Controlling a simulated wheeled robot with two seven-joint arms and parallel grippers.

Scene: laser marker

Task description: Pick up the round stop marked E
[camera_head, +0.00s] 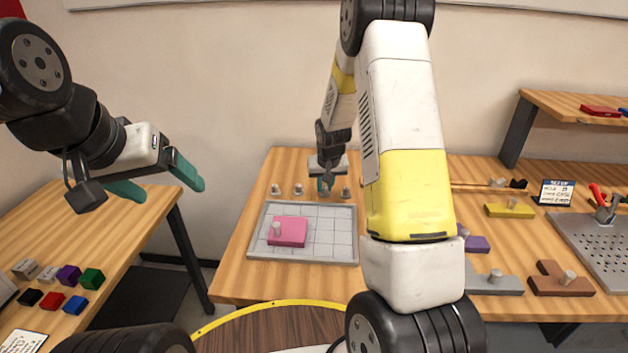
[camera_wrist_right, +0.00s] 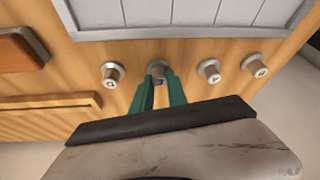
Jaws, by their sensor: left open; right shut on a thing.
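Several small round stops stand in a row on the table behind the grid board. My right gripper (camera_head: 325,187) is down at this row, its teal fingers (camera_wrist_right: 159,82) shut on one round stop (camera_wrist_right: 157,67). The letter on that stop is too small and covered to read. One stop (camera_wrist_right: 112,73) stands to its left in the wrist view, and two others, a nearer stop (camera_wrist_right: 209,69) and a farther stop (camera_wrist_right: 254,66), stand to its right. Their letters are not clear. My left gripper (camera_head: 170,190) is open and empty above the left table.
The grey grid board (camera_head: 325,255) carries a pink block (camera_head: 288,232) with a peg. Yellow (camera_head: 510,210), grey (camera_head: 490,285) and brown (camera_head: 560,283) pieces lie to the right, near a perforated plate (camera_head: 590,240). Coloured cubes (camera_head: 68,275) sit on the left table.

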